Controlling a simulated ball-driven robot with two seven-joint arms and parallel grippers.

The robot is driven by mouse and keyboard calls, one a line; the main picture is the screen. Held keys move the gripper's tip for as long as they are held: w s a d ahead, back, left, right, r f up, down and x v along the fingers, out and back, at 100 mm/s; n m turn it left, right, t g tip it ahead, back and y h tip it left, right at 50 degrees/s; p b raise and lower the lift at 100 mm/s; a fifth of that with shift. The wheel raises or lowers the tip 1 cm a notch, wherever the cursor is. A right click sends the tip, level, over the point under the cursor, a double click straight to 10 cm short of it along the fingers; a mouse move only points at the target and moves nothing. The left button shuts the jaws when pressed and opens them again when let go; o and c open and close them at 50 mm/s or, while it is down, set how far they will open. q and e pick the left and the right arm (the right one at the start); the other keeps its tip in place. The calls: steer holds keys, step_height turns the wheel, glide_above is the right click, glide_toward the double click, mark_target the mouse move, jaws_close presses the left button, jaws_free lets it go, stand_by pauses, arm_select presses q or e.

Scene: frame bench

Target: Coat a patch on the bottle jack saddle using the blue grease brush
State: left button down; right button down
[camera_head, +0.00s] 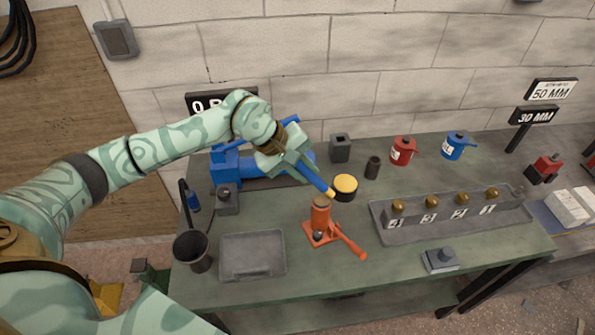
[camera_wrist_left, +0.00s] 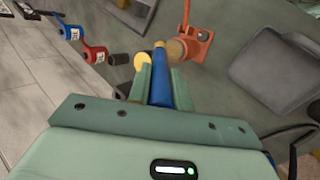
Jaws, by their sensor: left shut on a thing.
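My left gripper (camera_head: 292,162) is shut on the blue grease brush (camera_head: 316,181), whose handle lies between the fingers; the brush (camera_wrist_left: 181,90) also shows in the left wrist view. Its pale tip points down and right, close to the saddle (camera_head: 321,202) on top of the orange bottle jack (camera_head: 320,217). In the left wrist view the tip appears just beside the brown round saddle (camera_wrist_left: 176,50); I cannot tell whether they touch. The jack stands upright on the bench, its handle reaching toward the front right. My right gripper is not in view.
A black tub with a yellow top (camera_head: 345,185) stands just behind the jack. A grey tray (camera_head: 252,262) and a dark cup (camera_head: 192,250) are at left. A long tray (camera_head: 415,231) with numbered brass-topped pieces is at right. Red (camera_head: 403,151) and blue (camera_head: 456,146) cans stand behind.

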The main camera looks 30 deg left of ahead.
arm_select(q)
steer(key=shift+s+d, duration=0.1)
steer(key=shift+s, duration=0.05)
steer(key=shift+s+a, duration=1.8)
steer(key=shift+s, duration=0.4)
steer(key=shift+w+d+b, duration=0.3)
steer(key=shift+w+d, duration=0.65)
steer(key=shift+w, duration=0.2)
steer(key=shift+w+d+b, duration=0.25)
steer(key=shift+w+d, duration=0.65)
steer(key=shift+w, duration=0.2)
steer(key=shift+a+r, duration=0.1)
steer(key=shift+r, duration=0.15)
steer(key=shift+r+p, duration=1.9)
steer(key=shift+r, duration=0.9)
